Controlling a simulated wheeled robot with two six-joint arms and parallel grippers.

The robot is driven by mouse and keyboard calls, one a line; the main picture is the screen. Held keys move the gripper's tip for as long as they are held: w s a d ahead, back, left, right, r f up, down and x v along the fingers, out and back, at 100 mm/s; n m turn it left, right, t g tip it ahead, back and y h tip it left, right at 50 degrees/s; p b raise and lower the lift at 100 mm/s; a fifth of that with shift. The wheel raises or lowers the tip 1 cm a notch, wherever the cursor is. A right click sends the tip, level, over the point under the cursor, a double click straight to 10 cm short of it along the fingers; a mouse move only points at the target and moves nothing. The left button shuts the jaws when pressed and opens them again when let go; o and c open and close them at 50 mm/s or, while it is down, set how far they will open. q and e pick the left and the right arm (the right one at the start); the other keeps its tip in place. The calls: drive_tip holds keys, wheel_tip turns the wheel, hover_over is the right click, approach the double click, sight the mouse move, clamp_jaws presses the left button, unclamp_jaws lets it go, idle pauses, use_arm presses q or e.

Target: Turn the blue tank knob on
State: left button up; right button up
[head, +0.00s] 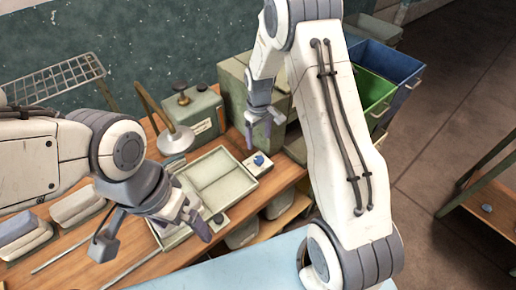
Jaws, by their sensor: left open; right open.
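A small blue knob (259,160) sits on a pale plate near the far right edge of the wooden worktop, beside a divided tray. My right gripper (260,137) is open and hangs just behind and above the knob, fingers pointing down. It appears apart from the knob and holds nothing that I can see. My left gripper (188,218) is open over the near part of the divided tray (232,158), well to the left of the knob. Which way the knob is turned is too small to tell.
A green-grey box (192,115) with a dark knob and a lamp (175,138) stand behind the tray. Lidded containers (77,206) stand at left. A wire rack (55,80) is at the back. Green (376,97) and blue bins (388,65) are beyond my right arm.

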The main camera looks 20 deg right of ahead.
sight(259, 159)
wheel_tip(259, 159, down, 9)
drive_tip(key=p, duration=0.3)
drive_tip(key=shift+f, duration=0.75)
clamp_jaws()
